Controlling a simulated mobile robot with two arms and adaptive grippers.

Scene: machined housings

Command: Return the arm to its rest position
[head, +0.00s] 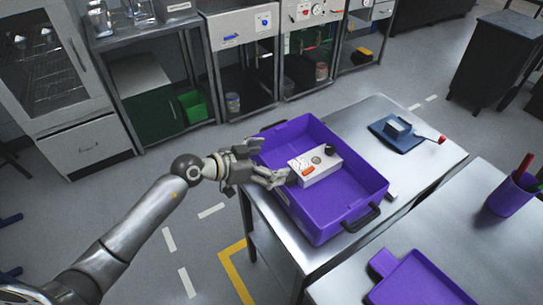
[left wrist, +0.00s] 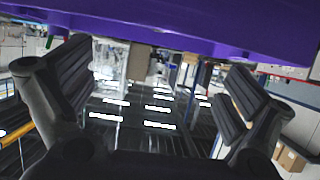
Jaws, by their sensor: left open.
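My left arm (head: 140,225) reaches in from the left in the head view. My left gripper (head: 268,163) is open beside the left wall of the purple tray (head: 330,218). In the left wrist view the open fingers (left wrist: 155,95) stand wide apart with nothing between them, and a purple surface (left wrist: 200,25) crosses the top. Whether the gripper touches the tray I cannot tell. My right gripper is not in view.
A light housing block (head: 318,170) with orange and black parts lies in the tray. The tray stands on a metal table (head: 420,165). A purple cup (head: 512,195) stands at right.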

